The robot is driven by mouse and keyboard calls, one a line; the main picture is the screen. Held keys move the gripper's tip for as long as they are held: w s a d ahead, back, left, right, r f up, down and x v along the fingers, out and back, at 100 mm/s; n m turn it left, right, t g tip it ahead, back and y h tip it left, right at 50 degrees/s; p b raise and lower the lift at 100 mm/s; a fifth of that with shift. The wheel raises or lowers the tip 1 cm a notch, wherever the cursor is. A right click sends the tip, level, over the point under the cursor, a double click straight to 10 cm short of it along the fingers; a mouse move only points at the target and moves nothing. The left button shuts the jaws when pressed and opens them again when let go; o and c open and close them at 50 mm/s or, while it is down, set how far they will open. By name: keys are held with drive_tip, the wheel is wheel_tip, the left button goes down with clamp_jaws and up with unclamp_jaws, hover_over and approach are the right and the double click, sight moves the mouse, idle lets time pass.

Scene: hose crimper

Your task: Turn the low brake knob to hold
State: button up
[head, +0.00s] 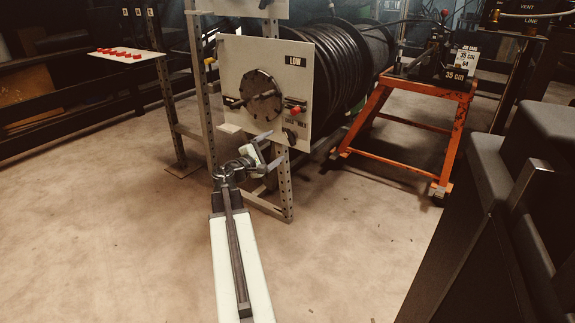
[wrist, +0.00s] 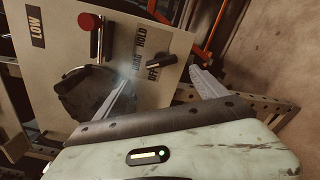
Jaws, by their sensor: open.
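The low brake knob (wrist: 157,68) is a small black bar-shaped knob on a pale panel marked LOW. In the wrist view it sits beside the printed words HOLD, DRAG and what looks like OFF; I cannot tell which word it points at. In the head view the knob (head: 291,136) is at the panel's lower right corner. My gripper (head: 273,149) is open and empty, just below and left of the knob. In the wrist view its two pale fingers (wrist: 165,82) are spread wide, with the knob appearing between them. Contact is not visible.
The panel (head: 237,60) carries a dark round hub (head: 262,97) and a red-ended handle (head: 297,109) above the knob. A black hose reel (head: 345,60) is behind it. An orange stand (head: 375,105) is at right. A shelf with red pieces (head: 118,53) is at left. Floor in front is clear.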

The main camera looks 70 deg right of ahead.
sight(288, 139)
drive_tip(key=x, duration=0.8)
drive_tip(key=shift+s+d+f, duration=0.1)
drive_tip(key=shift+s+d, duration=0.15)
drive_tip(key=c, duration=1.4)
